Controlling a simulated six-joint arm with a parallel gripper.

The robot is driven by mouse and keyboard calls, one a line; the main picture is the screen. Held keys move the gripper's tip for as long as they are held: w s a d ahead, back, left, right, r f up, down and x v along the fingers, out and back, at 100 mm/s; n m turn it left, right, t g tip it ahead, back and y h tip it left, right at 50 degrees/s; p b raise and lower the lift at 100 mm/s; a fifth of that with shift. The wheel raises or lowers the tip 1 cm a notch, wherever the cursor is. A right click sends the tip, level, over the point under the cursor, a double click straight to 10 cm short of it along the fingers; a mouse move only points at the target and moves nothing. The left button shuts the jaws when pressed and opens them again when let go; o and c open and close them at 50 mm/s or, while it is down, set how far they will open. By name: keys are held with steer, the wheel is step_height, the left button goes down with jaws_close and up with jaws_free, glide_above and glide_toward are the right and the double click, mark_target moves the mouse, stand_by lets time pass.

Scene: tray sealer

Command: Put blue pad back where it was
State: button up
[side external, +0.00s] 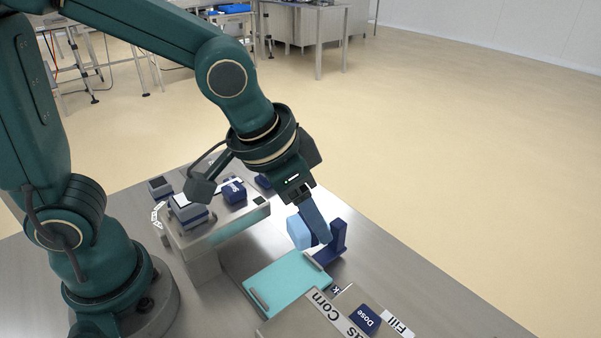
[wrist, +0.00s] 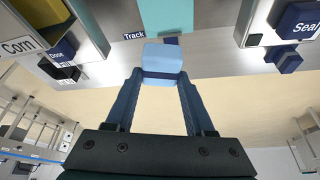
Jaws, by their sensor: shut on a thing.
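The blue pad (side external: 298,232) is a light blue block held at the fingertips of my gripper (side external: 311,229). In the wrist view the pad (wrist: 163,56) sits between the two dark blue fingers of my gripper (wrist: 161,76), which is shut on it. A dark blue upright stand (side external: 337,240) is just right of the fingers in the side view. The teal plate (side external: 287,280) lies below and left of the pad. The pad seems raised above the bench; the side view does not show whether it touches the stand.
A label reading Track (wrist: 134,36) is near the teal strip. A dark blue block labelled Seal (wrist: 304,28) is at the right in the wrist view. Bench to the right is clear.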

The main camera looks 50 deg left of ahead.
steer(key=w+a+n, duration=0.1)
steer(key=w+a, duration=0.2)
steer(key=a, duration=0.3)
steer(key=w+a+n+y, duration=0.1)
steer(key=w+a, duration=0.3)
steer(key=a, duration=0.2)
steer(key=w+a+n, duration=0.1)
steer(key=w+a, duration=0.2)
steer(key=a, duration=0.4)
steer(key=w+d+f, duration=0.1)
steer(key=d+f, duration=0.1)
steer(key=d, duration=0.1)
steer(key=w+d+f, duration=0.2)
steer(key=d, duration=0.2)
steer(key=w+d+f, duration=0.1)
steer(key=d+f, duration=0.1)
steer(key=d, duration=0.1)
steer(key=shift+w+d+f, duration=0.2)
steer(key=shift+f, duration=2.15)
steer(key=shift+f, duration=0.15)
steer(key=o, duration=1.2)
